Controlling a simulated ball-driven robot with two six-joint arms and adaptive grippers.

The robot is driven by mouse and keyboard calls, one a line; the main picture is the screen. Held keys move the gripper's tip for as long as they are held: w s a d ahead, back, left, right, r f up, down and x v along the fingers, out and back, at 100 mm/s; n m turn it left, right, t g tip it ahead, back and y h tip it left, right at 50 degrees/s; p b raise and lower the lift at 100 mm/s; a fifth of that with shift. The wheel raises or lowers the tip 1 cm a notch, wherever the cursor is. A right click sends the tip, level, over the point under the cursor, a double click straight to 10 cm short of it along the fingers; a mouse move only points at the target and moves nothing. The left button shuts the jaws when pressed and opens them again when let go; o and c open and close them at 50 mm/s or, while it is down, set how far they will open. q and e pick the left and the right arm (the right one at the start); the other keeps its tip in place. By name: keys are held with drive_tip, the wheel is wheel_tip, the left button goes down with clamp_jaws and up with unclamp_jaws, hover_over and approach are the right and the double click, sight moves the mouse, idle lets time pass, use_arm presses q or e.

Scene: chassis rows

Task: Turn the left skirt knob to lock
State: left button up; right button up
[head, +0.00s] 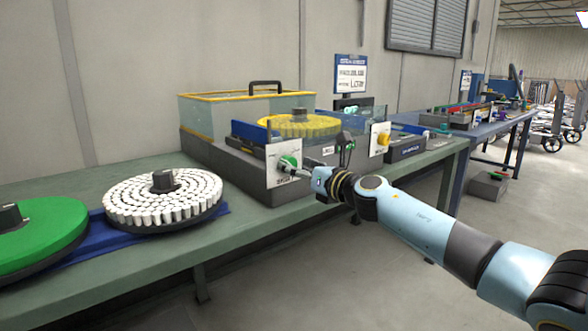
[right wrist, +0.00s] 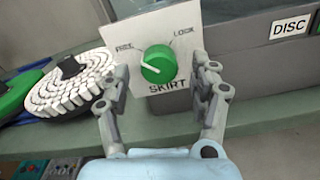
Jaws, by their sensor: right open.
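The left skirt knob (head: 287,163) is green and sits on a white plate (head: 276,178) at the front left corner of the grey machine on the bench. In the right wrist view the knob (right wrist: 158,64) is round, with SKIRT printed below and LOCK at its upper right. Its white pointer mark is on the left side, away from LOCK. My right gripper (right wrist: 164,71) is open, with one finger on each side of the knob and clear gaps between. In the head view it (head: 298,169) is right at the plate. My left gripper is not in view.
A yellow knob (head: 383,139) is on a second white plate to the right. A disc of white pieces (head: 163,198) and a green disc (head: 38,233) lie to the left on the green bench (head: 150,250). A yellow-rimmed clear box (head: 222,115) stands behind.

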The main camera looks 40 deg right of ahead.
drive_tip(key=shift+w, duration=0.75)
drive_tip(key=shift+c, duration=1.1)
drive_tip(key=c, duration=1)
drive_tip(key=shift+o, duration=0.2)
